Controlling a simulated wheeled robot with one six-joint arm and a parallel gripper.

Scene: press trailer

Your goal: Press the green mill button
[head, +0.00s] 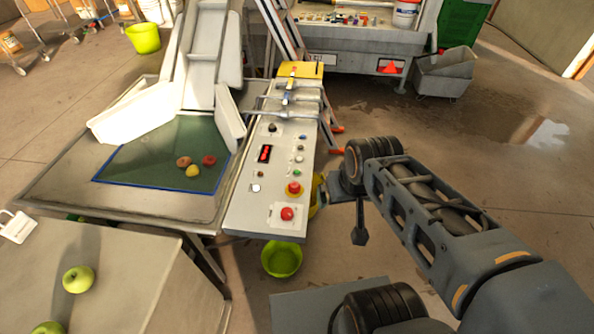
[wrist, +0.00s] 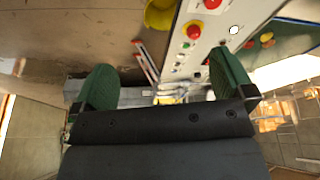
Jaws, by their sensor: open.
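The control panel (head: 270,200) stands beside the sorting table. A small green button (head: 297,173) sits on it just beyond a red button with a yellow ring (head: 294,188). In the wrist view the green button (wrist: 186,45) is small, near the ringed red button (wrist: 193,31). My gripper (head: 358,230) hangs to the right of the panel, apart from it, partly hidden by my own arm. In the wrist view my gripper (wrist: 165,80) has its two green fingers spread wide, with nothing held between them.
A plain red button (head: 287,213) is at the panel's near end. A lime bucket (head: 282,260) stands on the floor below. Fruit (head: 193,171) lies on the table. Floor to the right is open.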

